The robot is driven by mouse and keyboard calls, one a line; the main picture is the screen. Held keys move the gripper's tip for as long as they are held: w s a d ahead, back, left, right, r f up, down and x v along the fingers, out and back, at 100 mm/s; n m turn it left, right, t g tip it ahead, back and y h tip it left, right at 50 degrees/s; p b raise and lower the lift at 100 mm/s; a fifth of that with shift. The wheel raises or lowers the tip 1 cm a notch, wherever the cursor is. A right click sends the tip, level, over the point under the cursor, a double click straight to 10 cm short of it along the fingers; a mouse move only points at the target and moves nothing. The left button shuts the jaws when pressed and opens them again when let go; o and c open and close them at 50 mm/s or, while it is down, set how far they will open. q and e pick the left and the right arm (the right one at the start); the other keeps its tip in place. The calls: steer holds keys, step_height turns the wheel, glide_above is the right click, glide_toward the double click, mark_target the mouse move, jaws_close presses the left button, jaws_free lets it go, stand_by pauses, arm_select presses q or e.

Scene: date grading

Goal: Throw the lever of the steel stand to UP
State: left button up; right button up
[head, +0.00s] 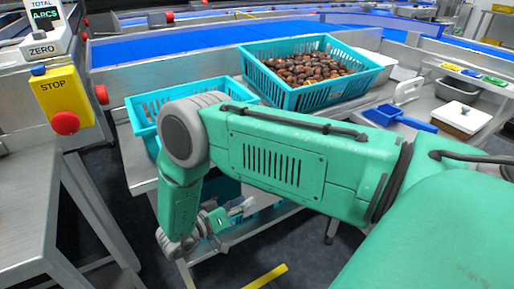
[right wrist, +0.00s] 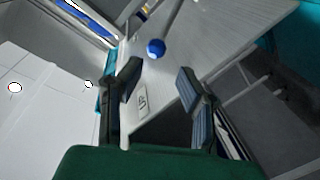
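The lever shows in the right wrist view as a grey rod with a blue ball knob (right wrist: 156,48). The knob is just beyond my right gripper (right wrist: 160,76), roughly in line with the gap between its open fingers, and does not look held. A white label reading UP (right wrist: 142,101) lies on the pale steel stand (right wrist: 225,35), seen between the fingers. In the head view my right gripper (head: 230,213) is low, beneath the bent green arm. I cannot make out the lever there. My left gripper is out of view.
A teal crate of dates (head: 312,99) and another teal crate (head: 137,121) stand on the bench behind my right arm. A yellow box with a red STOP button (head: 65,123) is at left. A blue scoop (head: 400,119) and white-lidded container (head: 461,117) are at right.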

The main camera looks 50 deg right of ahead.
steer(key=a, duration=0.4)
steer(key=shift+w+a+r, duration=0.2)
steer(key=shift+a, duration=0.1)
